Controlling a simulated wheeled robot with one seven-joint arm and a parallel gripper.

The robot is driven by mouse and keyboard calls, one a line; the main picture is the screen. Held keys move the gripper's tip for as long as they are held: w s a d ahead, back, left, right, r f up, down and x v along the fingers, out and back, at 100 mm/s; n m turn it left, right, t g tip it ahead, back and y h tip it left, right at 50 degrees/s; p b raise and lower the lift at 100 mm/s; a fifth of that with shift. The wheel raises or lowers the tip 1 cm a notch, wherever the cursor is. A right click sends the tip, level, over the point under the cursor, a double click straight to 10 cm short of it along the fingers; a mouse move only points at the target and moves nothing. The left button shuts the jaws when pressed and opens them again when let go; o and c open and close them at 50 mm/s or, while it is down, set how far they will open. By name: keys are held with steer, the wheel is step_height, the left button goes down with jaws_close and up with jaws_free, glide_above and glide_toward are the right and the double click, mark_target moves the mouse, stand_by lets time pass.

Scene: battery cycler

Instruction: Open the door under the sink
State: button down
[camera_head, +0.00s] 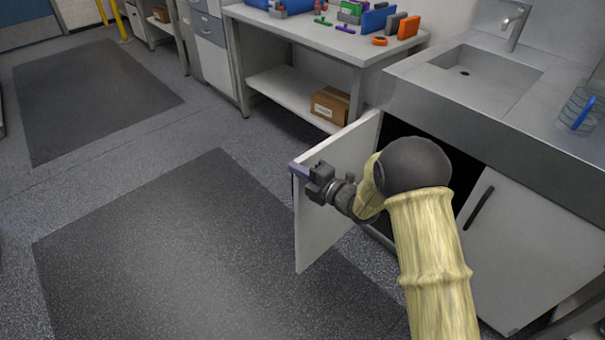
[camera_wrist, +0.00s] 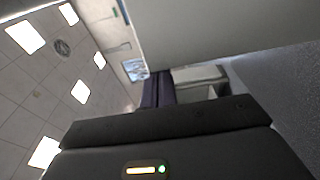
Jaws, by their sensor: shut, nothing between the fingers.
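The left door (camera_head: 335,160) under the sink stands swung wide out from the cabinet, showing a dark opening (camera_head: 395,130) behind it. My gripper (camera_head: 299,170) is at the door's free edge, near its top corner, with my arm on the side facing the opening. Its fingers are shut with nothing between them. Whether they touch the door I cannot tell. In the wrist view the shut fingers (camera_wrist: 158,90) lie beside a pale panel (camera_wrist: 215,30), apparently the door. The right door (camera_head: 515,250) is shut, with a dark bar handle (camera_head: 478,208). My arm hides part of the cabinet.
The sink (camera_head: 480,75) with its faucet (camera_head: 514,25) is above the cabinet. A blue-handled clear container (camera_head: 580,108) stands on the counter. A workbench (camera_head: 300,30) holds several tools, with a cardboard box (camera_head: 331,104) on its lower shelf. Dark mats (camera_head: 190,260) cover clear floor.

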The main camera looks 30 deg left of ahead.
steer(key=s+v, duration=0.1)
steer(key=v, duration=1.3)
steer(key=shift+a, duration=0.2)
steer(key=shift+s, duration=0.1)
